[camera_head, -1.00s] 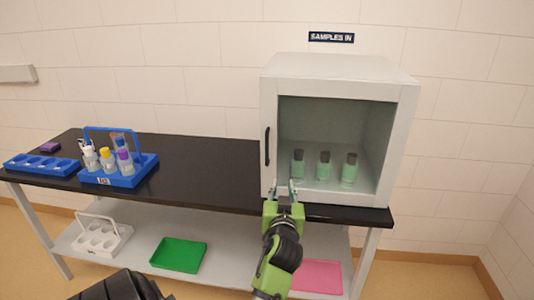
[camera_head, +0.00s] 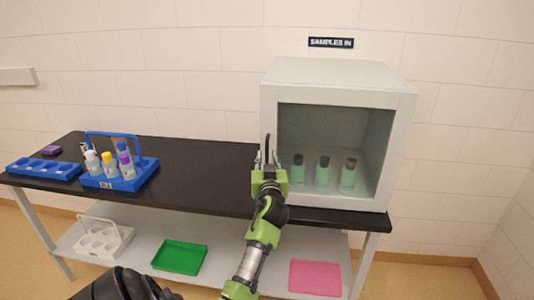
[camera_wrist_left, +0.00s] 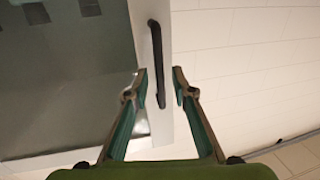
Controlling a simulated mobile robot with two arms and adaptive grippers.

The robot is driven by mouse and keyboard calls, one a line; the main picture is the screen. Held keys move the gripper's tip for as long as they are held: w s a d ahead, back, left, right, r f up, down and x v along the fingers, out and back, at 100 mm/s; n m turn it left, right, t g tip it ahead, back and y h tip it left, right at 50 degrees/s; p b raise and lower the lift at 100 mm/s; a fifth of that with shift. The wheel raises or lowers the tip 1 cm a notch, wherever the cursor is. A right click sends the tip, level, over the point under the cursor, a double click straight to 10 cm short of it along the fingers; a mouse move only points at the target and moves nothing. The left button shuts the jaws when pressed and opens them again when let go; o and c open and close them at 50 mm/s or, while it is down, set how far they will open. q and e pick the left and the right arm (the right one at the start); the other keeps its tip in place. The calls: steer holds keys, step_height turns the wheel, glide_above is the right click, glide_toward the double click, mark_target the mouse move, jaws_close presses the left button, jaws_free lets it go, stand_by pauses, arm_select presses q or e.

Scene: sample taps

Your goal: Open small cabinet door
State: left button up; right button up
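The small white cabinet (camera_head: 340,75) stands on the right end of the black table, its glass-fronted door (camera_head: 335,120) shut. A dark vertical handle (camera_head: 268,142) is on the left of the door frame; its lower part is hidden behind my gripper in the head view. My left gripper (camera_head: 267,157) is open in front of it. In the left wrist view, the fingers (camera_wrist_left: 160,78) stand on either side of the lower part of the handle (camera_wrist_left: 157,45), with gaps beside it. My right gripper is not in view.
Several green-filled vials (camera_head: 322,172) stand inside the cabinet. A blue carrier (camera_head: 133,183) with tubes and a blue rack (camera_head: 35,172) are on the left of the table (camera_head: 200,180). A green tray (camera_head: 180,258) and a pink tray (camera_head: 315,278) lie on the lower shelf.

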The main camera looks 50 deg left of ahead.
arm_select(q)
steer(key=shift+x, duration=1)
jaws_close()
